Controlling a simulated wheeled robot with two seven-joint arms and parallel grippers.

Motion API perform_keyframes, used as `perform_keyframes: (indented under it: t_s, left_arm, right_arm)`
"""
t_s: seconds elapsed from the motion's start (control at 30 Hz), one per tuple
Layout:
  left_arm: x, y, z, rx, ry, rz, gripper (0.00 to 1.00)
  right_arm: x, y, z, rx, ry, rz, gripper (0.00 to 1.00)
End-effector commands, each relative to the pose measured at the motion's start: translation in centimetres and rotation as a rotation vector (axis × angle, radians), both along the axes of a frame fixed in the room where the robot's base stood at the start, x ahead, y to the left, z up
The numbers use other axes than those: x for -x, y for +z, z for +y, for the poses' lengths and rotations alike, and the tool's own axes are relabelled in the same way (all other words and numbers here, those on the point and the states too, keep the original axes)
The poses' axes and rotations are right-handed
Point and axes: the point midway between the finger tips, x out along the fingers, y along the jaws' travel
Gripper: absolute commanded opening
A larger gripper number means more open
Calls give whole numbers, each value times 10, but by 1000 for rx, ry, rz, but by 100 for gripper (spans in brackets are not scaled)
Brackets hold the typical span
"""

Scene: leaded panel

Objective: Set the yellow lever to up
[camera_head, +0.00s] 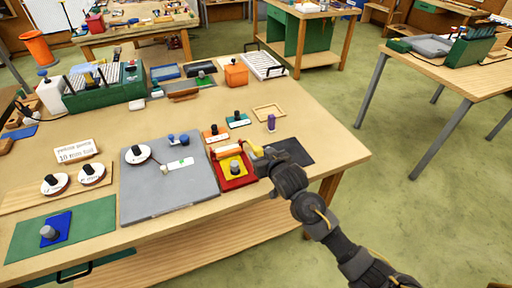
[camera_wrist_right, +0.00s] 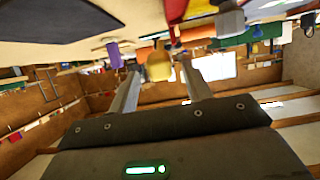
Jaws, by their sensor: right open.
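A red base (camera_head: 222,183) with a yellow square and a grey knob (camera_head: 234,168) stands near the table's front right. An orange bar (camera_head: 228,152) lies along its back edge, and a yellow lever end (camera_head: 251,147) sticks out at its right. My right gripper (camera_head: 262,163) is just right of the yellow end. In the right wrist view, the yellow end (camera_wrist_right: 160,66) appears between the tips of my open right gripper (camera_wrist_right: 159,72); contact cannot be told. The lever's exact setting is hard to read. My left gripper is not in view.
A dark mat (camera_head: 292,151) lies right of the base, partly behind my right gripper. A purple peg (camera_head: 271,123) stands behind it, also in the right wrist view (camera_wrist_right: 114,55).

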Motion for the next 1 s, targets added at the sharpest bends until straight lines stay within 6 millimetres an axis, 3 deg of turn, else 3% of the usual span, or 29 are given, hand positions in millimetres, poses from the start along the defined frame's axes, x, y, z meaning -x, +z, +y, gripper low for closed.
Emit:
perform_keyframes:
  t_s: [0.3,0.77,1.0]
  left_arm:
    - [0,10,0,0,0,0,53]
    - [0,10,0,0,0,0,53]
    - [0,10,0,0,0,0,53]
  right_arm:
    - [-39,-16,13,0,1,1,49]
    - [-47,-21,16,0,1,0,49]
    - [-47,-21,16,0,1,0,18]
